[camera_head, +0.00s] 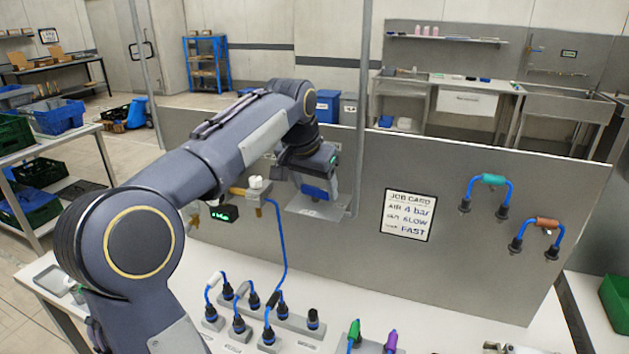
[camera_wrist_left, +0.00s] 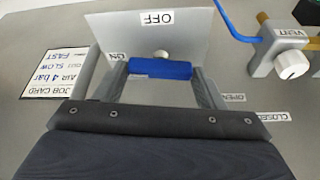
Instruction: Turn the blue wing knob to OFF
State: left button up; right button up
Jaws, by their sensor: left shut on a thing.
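The blue wing knob (camera_wrist_left: 160,69) sits on a grey plate (camera_wrist_left: 105,32) in the left wrist view, its bar lying across the picture. An OFF label (camera_wrist_left: 157,18) is above it there and an ON label (camera_wrist_left: 118,57) is to its left. My left gripper (camera_wrist_left: 160,78) is shut on the knob, one finger at each end of the bar. In the head view, my left gripper (camera_head: 318,180) reaches to the upright grey panel, and the blue of the knob (camera_head: 314,192) shows just below it. Which label the knob points to cannot be told. My right gripper is not in view.
A white VENT knob (camera_wrist_left: 292,64) with a blue hose stands close to the right in the wrist view. A job card (camera_head: 408,215) hangs on the panel (camera_head: 450,270). Several blue-hosed connectors (camera_head: 240,325) stand on the white bench below. Coloured handles (camera_head: 493,180) are at the panel's right.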

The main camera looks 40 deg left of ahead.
pick_arm(q)
jog(key=m+h+p, duration=0.1)
jog(key=m, duration=0.1)
jog(key=m+p, duration=0.1)
jog(key=m, duration=0.1)
jog(key=shift+a+r+h+p, duration=0.2)
jog(key=shift+h+p, duration=0.1)
jog(key=shift+h, duration=0.1)
jog(key=m+h+p, duration=0.1)
jog(key=m+p, duration=0.1)
jog(key=m, duration=0.2)
jog(key=m+p, duration=0.1)
jog(key=m+g+h+p, duration=0.1)
jog(key=m, duration=0.1)
jog(key=shift+w+a+m, duration=0.1)
jog(key=shift+w+m, duration=0.05)
jog(key=shift+m, duration=0.15)
jog(key=shift+f+m+g+h+p, duration=0.1)
jog(key=shift+m+g+h+p, duration=0.5)
jog(key=shift+m+p, duration=0.7)
jog(key=shift+m, duration=0.4)
jog(key=o, duration=1)
jog(key=shift+f, duration=0.1)
